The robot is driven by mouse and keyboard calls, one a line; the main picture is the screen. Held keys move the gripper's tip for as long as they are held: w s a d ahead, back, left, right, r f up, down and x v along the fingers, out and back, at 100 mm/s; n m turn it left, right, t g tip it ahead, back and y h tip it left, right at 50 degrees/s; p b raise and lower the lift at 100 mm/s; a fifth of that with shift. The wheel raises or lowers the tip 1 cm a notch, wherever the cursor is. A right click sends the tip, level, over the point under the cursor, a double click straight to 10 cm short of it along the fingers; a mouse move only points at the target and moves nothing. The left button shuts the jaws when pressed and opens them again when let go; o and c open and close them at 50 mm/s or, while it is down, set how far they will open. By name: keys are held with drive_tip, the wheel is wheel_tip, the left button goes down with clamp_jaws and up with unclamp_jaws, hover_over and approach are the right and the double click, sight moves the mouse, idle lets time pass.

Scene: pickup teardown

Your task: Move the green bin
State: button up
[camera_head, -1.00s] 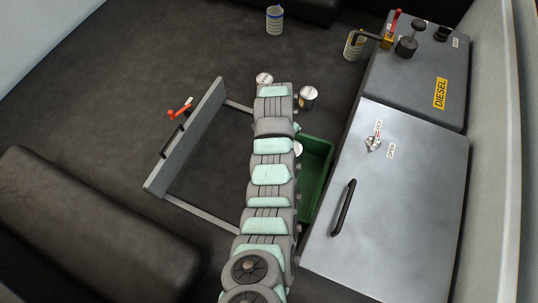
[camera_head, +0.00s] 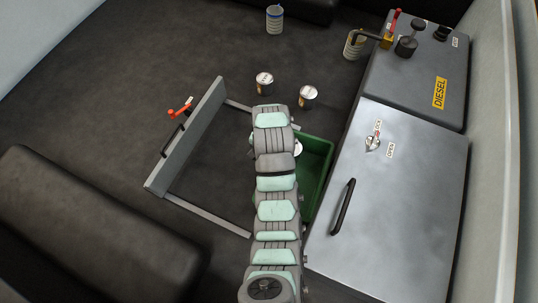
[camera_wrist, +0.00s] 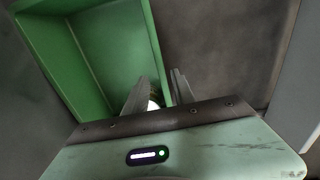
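The green bin (camera_head: 322,172) stands on the dark floor, against or close beside the grey metal cabinet. My arm hides its left part in the head view. In the wrist view the open-topped bin (camera_wrist: 100,50) fills the upper left. My gripper (camera_wrist: 160,88) is at its right wall, with one finger on the inner side and one on the outer side. The fingers are apart, with the wall between them; I cannot tell if they touch it. A white object (camera_wrist: 153,105) shows between the fingers. In the head view my arm hides the fingers.
The grey cabinet (camera_head: 400,200) with a black handle and the diesel tank (camera_head: 420,75) block the right. A drawer-like frame with an upright grey panel (camera_head: 190,135) lies left. Two cans (camera_head: 264,84) (camera_head: 308,96) stand beyond the bin. Floor at upper left is clear.

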wheel_tip(320, 180, down, 8)
drive_tip(key=shift+s+f, duration=0.1)
drive_tip(key=shift+f, duration=1.2)
clamp_jaws()
idle(0.8)
